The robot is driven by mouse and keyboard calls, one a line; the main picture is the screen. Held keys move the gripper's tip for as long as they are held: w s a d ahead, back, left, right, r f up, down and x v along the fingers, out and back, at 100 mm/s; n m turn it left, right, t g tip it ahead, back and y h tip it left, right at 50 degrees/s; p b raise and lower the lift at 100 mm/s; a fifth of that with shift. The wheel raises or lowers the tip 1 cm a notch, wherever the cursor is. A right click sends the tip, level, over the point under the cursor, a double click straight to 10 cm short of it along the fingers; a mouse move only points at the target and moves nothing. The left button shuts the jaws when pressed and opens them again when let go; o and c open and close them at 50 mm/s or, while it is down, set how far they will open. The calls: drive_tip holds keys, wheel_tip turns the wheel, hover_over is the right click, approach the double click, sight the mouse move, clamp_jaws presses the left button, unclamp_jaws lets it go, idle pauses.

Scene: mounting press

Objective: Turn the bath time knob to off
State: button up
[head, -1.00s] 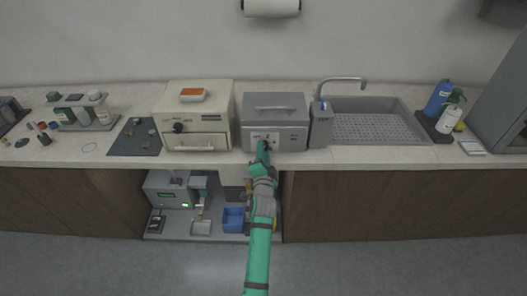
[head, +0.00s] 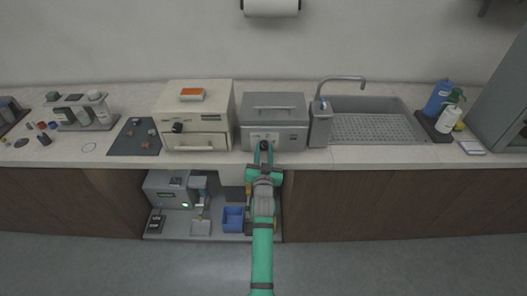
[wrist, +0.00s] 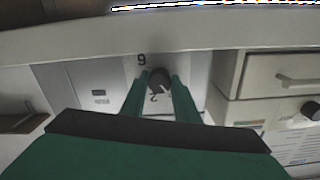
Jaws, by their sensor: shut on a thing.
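The bath is the grey metal box (head: 274,112) with a lidded top and a handle, on the counter in the middle of the head view. Its dark round knob (head: 264,146) is on the front panel, left of centre, and shows in the wrist view too (wrist: 159,80). My gripper (head: 264,150) reaches it from the front. In the wrist view my gripper's two green fingers (wrist: 160,88) lie on either side of the knob, shut on it. A digit like 6 or 9 and a 2 show around the knob. The off mark is not readable.
A cream oven-like box (head: 199,117) stands close on the left, with its own dark knob (head: 178,127). A grey holder (head: 320,125) and the sink (head: 375,124) are on the right. An open shelf with a blue bin (head: 233,219) lies below the counter.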

drive_tip(key=shift+a+f+n, duration=0.15)
drive_tip(key=shift+n, duration=0.45)
drive_tip(key=o, duration=1.1)
drive_tip(key=shift+s+d, duration=0.2)
drive_tip(key=s, duration=1)
drive_tip(key=shift+s, duration=0.25)
